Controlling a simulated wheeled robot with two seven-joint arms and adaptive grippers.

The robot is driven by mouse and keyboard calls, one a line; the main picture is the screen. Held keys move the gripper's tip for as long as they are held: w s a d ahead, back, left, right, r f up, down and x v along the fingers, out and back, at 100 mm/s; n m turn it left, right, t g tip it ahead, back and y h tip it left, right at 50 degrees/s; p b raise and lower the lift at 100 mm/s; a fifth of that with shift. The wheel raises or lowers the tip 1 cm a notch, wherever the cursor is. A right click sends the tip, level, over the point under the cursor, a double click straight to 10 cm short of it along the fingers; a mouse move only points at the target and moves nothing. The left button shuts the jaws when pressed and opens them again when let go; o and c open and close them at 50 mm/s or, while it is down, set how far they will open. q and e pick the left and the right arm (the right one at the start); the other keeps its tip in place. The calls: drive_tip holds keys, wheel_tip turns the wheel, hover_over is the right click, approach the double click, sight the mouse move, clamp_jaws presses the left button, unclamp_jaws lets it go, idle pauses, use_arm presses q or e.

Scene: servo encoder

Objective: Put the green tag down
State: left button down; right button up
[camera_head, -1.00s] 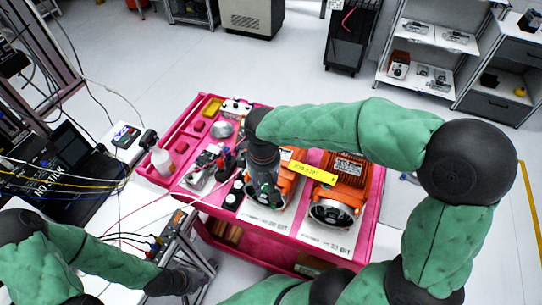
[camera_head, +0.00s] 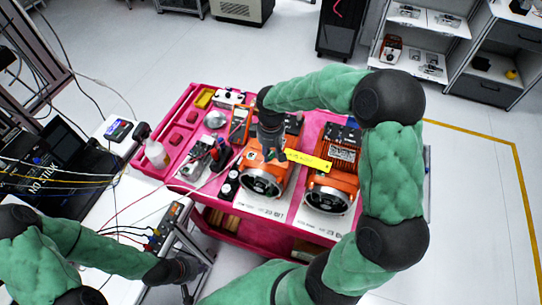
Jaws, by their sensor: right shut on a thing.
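My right gripper (camera_head: 273,153) points down over the left orange motor (camera_head: 262,182) on the pink cart (camera_head: 215,222). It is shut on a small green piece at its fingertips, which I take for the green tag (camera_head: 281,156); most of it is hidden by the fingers. A yellow strip with dark lettering (camera_head: 309,161) reaches right from beside the fingertips toward the right orange motor (camera_head: 331,184). I cannot tell whether it touches the gripper. My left gripper (camera_head: 183,269) is low at the left, near the small side table, its fingers too dark to read.
Both motors stand on white labelled sheets (camera_head: 305,215). Red blocks, a metal dome (camera_head: 215,119) and small devices crowd the cart's left part. A white spray bottle (camera_head: 157,153) stands at its left edge. Cables cross the side table (camera_head: 125,220). Shelves (camera_head: 432,50) stand behind, right.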

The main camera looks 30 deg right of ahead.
sight(271, 162)
drive_tip(key=shift+w+d+f, duration=0.25)
drive_tip(key=shift+d+f, duration=0.05)
drive_tip(key=shift+f, duration=0.2)
drive_tip(key=shift+w+f, duration=0.1)
drive_tip(key=shift+f, duration=1.45)
drive_tip(key=shift+f, duration=0.1)
drive_tip(key=o, duration=0.5)
drive_tip(key=shift+o, duration=0.2)
